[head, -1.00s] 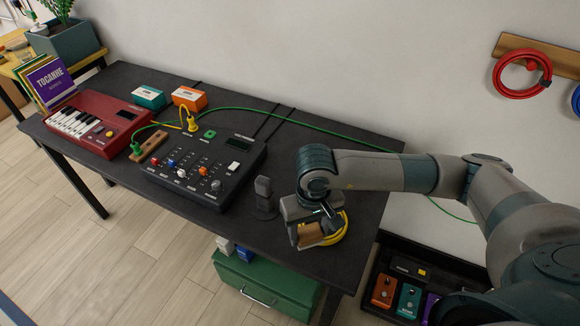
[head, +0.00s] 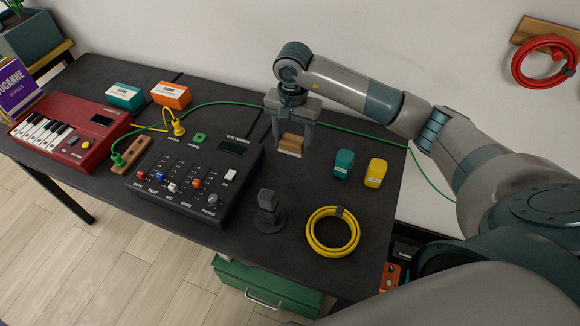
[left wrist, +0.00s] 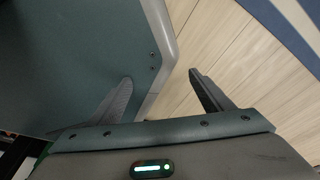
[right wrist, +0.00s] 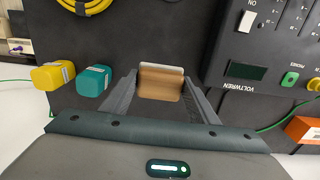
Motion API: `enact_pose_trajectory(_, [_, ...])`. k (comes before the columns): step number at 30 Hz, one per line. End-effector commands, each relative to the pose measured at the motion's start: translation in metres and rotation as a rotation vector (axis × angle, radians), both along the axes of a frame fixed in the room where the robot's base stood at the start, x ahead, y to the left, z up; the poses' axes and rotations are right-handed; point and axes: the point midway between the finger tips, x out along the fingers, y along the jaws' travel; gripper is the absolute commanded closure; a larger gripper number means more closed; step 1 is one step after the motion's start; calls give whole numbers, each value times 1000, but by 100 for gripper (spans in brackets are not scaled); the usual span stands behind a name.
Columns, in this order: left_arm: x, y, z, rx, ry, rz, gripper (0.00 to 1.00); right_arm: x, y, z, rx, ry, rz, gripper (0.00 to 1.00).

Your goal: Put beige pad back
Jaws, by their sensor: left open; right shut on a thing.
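The beige pad (head: 290,146) looks like a small brown block with a pale lower edge. My right gripper (head: 291,138) is shut on it, one finger on each side, over the back part of the dark table (head: 225,262). I cannot tell whether the pad touches the table. In the right wrist view the pad (right wrist: 160,84) sits between the fingertips. A teal pad (head: 343,163) and a yellow pad (head: 375,172) lie to its right. My left gripper (left wrist: 160,82) is open and empty, with pale floorboards beyond it.
A black mixer (head: 197,180) lies left of the pad, with a dark microphone-like stand (head: 268,212) in front. A coiled yellow cable (head: 312,243) lies front right. A green cable (head: 352,137) runs along the table's back, behind the gripper. Bare table lies around the coloured pads.

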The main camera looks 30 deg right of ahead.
Motion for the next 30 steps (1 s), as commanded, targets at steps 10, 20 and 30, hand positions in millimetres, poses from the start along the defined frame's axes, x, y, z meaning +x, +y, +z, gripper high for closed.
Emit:
enact_pose_trajectory(10, [-6,0,4,1,8,0,27,-1,0,-9,0,3,1,67])
enact_pose_trajectory(20, [-40,20,5,36,109,6,27,-1,1,-51,0,3,2,67])
enact_pose_trajectory(30, [-53,25,6,42,129,8,27,0,1,-63,1,-1,3,67])
